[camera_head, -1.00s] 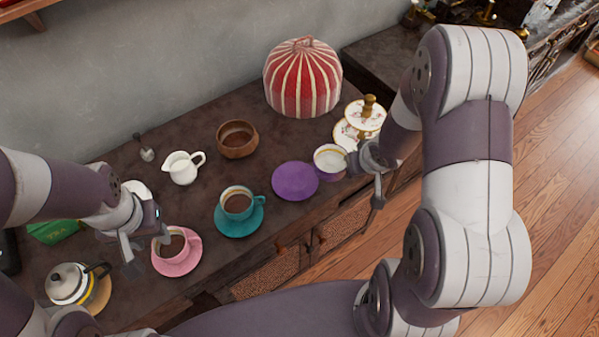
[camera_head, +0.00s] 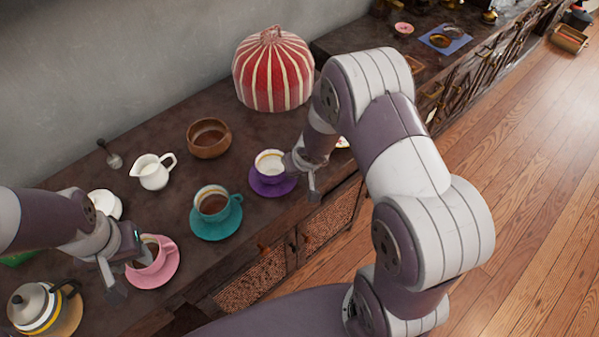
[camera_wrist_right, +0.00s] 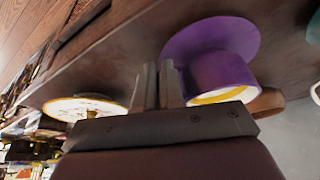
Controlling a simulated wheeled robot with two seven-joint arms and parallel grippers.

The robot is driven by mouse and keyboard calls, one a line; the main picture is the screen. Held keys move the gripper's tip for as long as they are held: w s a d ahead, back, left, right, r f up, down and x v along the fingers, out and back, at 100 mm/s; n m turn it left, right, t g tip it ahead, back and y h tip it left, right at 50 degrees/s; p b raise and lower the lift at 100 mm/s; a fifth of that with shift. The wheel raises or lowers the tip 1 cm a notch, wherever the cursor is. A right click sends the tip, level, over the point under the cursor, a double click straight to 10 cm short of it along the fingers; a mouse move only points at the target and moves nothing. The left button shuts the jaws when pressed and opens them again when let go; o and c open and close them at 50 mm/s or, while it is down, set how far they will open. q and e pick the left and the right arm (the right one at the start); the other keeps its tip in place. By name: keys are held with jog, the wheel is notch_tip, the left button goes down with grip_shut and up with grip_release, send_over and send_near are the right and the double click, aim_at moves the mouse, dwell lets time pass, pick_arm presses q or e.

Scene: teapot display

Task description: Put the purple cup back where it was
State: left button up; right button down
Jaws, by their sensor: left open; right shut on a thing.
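The purple cup (camera_head: 268,166), pale inside, stands upright at the purple saucer (camera_head: 284,191). In the right wrist view the cup (camera_wrist_right: 222,75) is over the saucer (camera_wrist_right: 205,35); I cannot tell whether its base touches. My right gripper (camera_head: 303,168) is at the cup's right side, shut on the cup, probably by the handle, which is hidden. Its fingers (camera_wrist_right: 159,72) show close together beside the cup in the right wrist view. My left gripper (camera_head: 127,272) is open beside the pink cup (camera_head: 152,254), empty as far as I can see.
A teal cup (camera_head: 213,205) on its saucer stands left of the purple one. A wooden bowl (camera_head: 208,139), white creamer (camera_head: 153,172) and red striped cosy (camera_head: 273,72) stand farther back. A kettle-like pot (camera_head: 38,306) is at the lower left.

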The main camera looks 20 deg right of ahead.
jog(key=shift+f, duration=0.2)
jog(key=c, duration=1.3)
grip_release()
jog(key=shift+r, duration=0.1)
jog(key=shift+o, duration=0.2)
